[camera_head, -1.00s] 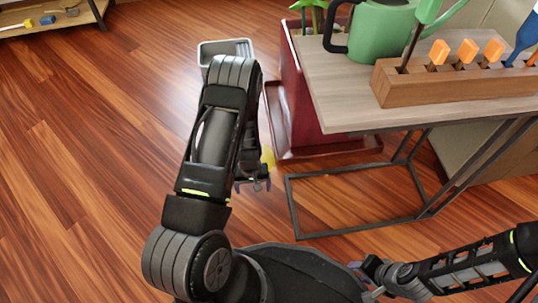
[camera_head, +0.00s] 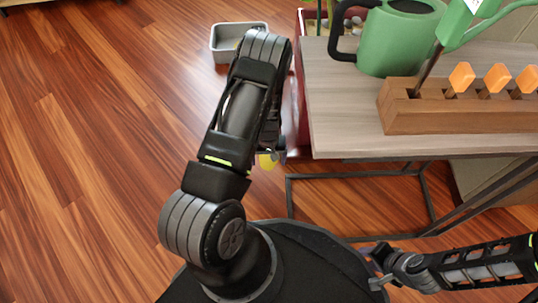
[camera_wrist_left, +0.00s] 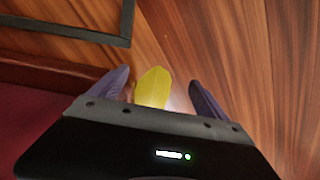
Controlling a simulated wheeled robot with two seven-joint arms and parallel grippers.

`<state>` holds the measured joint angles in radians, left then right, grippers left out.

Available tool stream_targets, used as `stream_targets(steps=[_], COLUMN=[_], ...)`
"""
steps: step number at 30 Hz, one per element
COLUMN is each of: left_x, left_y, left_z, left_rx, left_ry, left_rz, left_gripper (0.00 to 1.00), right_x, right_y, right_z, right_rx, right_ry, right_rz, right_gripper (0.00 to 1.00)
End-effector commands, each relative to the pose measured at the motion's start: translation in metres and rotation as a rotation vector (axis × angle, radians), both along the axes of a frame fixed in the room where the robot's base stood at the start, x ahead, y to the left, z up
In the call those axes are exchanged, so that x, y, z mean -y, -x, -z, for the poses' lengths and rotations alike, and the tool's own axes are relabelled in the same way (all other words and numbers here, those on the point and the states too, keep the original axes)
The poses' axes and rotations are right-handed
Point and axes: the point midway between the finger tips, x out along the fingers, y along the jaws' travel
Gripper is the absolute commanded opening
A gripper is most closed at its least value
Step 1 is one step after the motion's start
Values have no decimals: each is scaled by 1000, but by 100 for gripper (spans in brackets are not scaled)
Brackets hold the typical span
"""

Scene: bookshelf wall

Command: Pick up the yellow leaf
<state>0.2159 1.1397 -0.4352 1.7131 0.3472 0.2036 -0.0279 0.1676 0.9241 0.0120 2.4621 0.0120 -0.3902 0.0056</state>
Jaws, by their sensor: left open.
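The yellow leaf (camera_wrist_left: 153,88) shows in the left wrist view between the two dark purple fingertips of my left gripper (camera_wrist_left: 160,92). It is closer to the left finger, with gaps on both sides, and its lower end is hidden behind the gripper body. In the head view a small part of the leaf (camera_head: 267,161) shows low beside the table, next to my left gripper (camera_head: 278,154), which is mostly hidden by my arm. My left gripper is open. My right gripper (camera_head: 380,266) is at the lower right, away from the leaf; its fingers are too small to judge.
A wooden table (camera_head: 345,115) on a dark metal frame (camera_head: 365,173) stands to the right. It holds a green watering can (camera_head: 398,42) and a wooden tool block (camera_head: 440,118). A grey metal container (camera_head: 226,45) stands on the floor behind my arm. The floor at left is clear.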

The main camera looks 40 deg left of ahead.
Motion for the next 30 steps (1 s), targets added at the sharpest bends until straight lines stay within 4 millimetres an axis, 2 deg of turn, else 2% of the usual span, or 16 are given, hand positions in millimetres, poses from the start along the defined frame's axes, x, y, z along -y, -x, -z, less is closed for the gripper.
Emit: stream_targets(steps=[1,3,13,20,24,30], left_x=[0,0,0,1,1,1], left_y=[0,0,0,-1,-1,-2], left_z=[9,12,14,47,62,63], left_rx=[0,1,1,1,1,2], left_ry=[0,-1,0,-1,-1,-1], left_rz=[0,-1,-1,-1,-1,-1], left_gripper=[86,86,86,86,86,86], right_x=[0,0,0,1,2,2], right_y=[-1,-1,-2,-4,-6,-7], right_z=[6,6,7,30,36,35], right_rx=[1,1,1,2,3,4], right_ry=[-1,-1,-2,-5,-7,-8], right_rz=[1,1,1,3,4,5], right_gripper=[36,36,36,36,36,36])
